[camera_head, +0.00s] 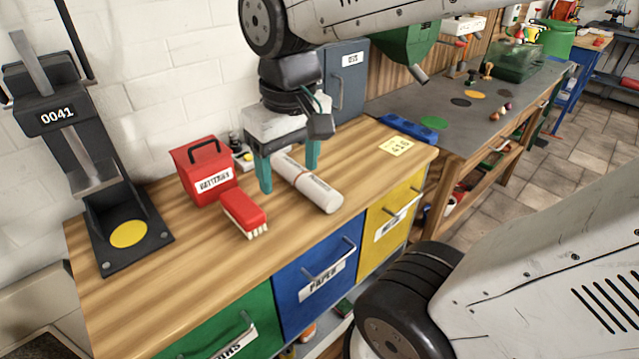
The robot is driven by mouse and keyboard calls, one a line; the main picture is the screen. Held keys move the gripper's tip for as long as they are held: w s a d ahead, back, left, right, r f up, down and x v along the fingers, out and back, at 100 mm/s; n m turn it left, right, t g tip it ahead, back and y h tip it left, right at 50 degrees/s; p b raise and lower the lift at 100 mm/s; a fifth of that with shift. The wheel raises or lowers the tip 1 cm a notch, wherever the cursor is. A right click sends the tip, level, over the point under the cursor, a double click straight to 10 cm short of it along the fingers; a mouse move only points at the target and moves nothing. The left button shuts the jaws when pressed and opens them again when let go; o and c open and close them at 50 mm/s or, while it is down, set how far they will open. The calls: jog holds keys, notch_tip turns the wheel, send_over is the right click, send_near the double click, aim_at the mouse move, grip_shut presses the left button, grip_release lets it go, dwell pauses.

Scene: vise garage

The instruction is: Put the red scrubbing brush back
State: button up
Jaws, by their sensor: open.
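The red scrubbing brush (243,210) lies on the wooden bench top (180,285), its pale bristles showing at the front end. It is just in front of the red box labelled batteries (202,170). My gripper (289,185) points down over the bench, to the right of the brush, with its teal fingers apart. A white paper roll (310,184) with a thin band lies by the fingers and passes partly behind the right one. The gap between the fingers looks empty of the brush. I cannot tell whether the fingers touch the roll.
A black press-like device (127,215) marked 0041 with a yellow disc stands at the left. Green (228,325), blue (315,275) and yellow (390,222) drawers front the bench. A yellow note (396,146) lies at the right. The bench's front left is clear. A grey workbench (480,97) stands beyond.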

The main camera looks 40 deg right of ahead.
jog(key=s, duration=0.6)
jog(key=shift+s+d+f, duration=0.3)
jog(key=shift+d, duration=0.05)
dwell(0.7)
